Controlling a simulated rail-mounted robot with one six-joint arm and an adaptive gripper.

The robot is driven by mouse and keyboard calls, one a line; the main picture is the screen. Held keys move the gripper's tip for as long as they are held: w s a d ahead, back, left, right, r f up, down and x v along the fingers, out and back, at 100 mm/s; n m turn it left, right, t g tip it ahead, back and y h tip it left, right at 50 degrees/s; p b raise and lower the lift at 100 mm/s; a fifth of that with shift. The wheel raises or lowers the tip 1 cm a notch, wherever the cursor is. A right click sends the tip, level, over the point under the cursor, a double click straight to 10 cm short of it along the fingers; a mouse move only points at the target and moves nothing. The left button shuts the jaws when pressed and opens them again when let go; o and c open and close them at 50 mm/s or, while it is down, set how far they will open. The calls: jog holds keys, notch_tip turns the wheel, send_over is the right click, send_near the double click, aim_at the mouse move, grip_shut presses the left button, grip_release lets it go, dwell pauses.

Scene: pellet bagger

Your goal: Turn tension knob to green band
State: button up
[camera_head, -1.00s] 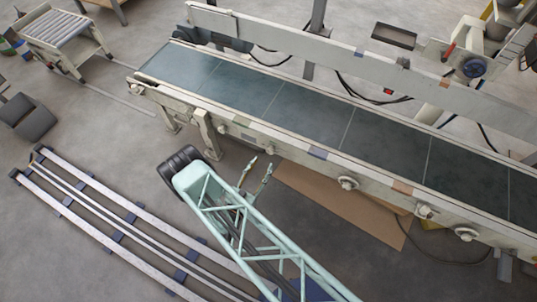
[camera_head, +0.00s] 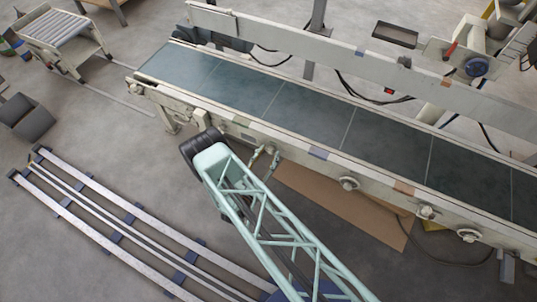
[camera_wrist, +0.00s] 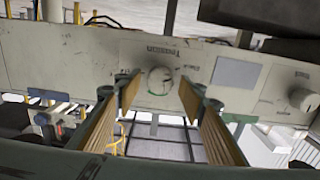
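The tension knob (camera_wrist: 160,80) is a round, pale knob on the cream side panel, under the printed word "Tension" in the wrist view. A thin greenish mark shows by its lower rim, but the scale is too small to read. My gripper (camera_wrist: 158,92) is open, with one ribbed, tan-padded finger to the left of the knob and one to its right. Gaps show between the knob and both fingertips. In the head view my gripper (camera_head: 265,160) is close to the conveyor's near side; I cannot make out the tension knob there.
A second knob (camera_wrist: 302,99) sits on the panel to the right. The conveyor belt (camera_head: 310,105) runs above the side panel. More knobs (camera_head: 348,183) line its near side. Brown cardboard (camera_head: 340,205) lies on the floor below. Floor rails (camera_head: 110,225) are at lower left.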

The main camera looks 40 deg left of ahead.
jog(key=c, duration=0.8)
jog(key=shift+m, duration=0.5)
jog(key=shift+c, duration=0.2)
jog(key=m+p, duration=0.1)
jog(key=m, duration=0.3)
jog(key=shift+d+m+p, duration=0.1)
jog(key=shift+m+p, duration=0.2)
jog(key=shift+p, duration=0.05)
jog(key=m+p, duration=0.2)
jog(key=m, duration=0.3)
jog(key=shift+d, duration=0.1)
jog(key=m+p, duration=0.2)
jog(key=m, duration=0.4)
jog(key=shift+f+m, duration=0.1)
jog(key=shift+m, duration=0.2)
jog(key=m+p, duration=0.3)
jog(key=m, duration=0.2)
jog(key=shift+f+m, duration=0.15)
jog(key=shift+m, duration=0.15)
